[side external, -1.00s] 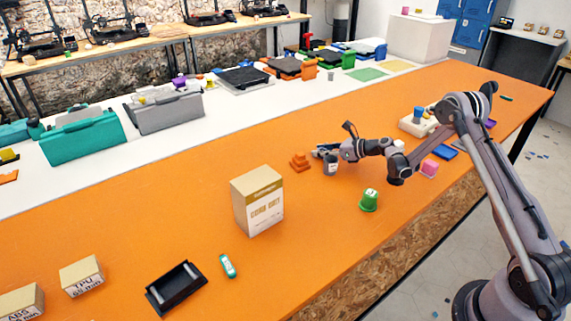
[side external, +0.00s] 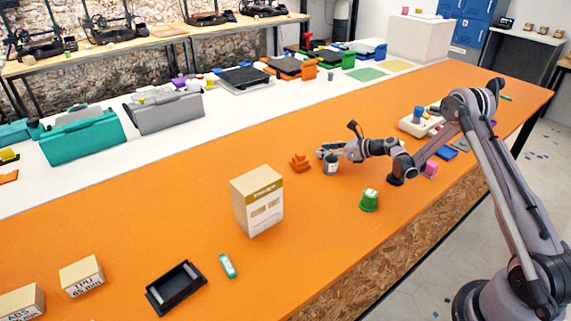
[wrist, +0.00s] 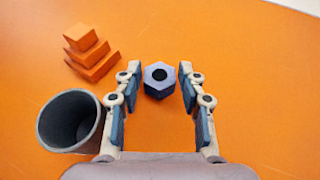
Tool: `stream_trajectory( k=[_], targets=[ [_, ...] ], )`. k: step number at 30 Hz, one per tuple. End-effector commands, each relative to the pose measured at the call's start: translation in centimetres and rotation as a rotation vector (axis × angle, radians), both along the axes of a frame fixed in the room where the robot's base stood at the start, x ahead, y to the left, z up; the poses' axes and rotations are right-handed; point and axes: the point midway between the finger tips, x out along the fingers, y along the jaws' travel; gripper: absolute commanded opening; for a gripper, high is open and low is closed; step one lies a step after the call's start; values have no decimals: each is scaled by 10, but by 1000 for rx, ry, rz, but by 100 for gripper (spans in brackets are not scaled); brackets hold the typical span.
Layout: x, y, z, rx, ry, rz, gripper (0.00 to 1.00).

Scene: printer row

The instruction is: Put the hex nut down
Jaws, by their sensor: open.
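The hex nut (wrist: 159,78) is grey-blue with a dark hole. In the wrist view it sits on the orange table between the tips of my gripper (wrist: 157,88). The fingers are open, with orange gaps showing on both sides of the nut, so neither finger touches it. In the side view my gripper (side external: 330,151) is low over the table, behind a grey cup (side external: 331,168). The nut cannot be made out in the side view.
The grey cup, also in the wrist view (wrist: 70,121), stands close left of my gripper. An orange stepped block (side external: 299,162) lies beyond it. The table (side external: 170,215) has clear room around the box.

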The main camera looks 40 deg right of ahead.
Motion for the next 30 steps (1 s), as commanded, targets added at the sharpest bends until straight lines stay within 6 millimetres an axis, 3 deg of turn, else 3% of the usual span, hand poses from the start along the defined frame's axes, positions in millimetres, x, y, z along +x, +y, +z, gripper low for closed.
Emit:
stream_trajectory(
  k=[12,20,25,30],
  targets=[
    [-69,-29,31,0,0,-2,40],
    [-87,-34,41,-8,0,4,40],
    [-87,-15,60,-132,1,73,40],
    [-93,23,92,-387,-6,220,40]
  ],
)
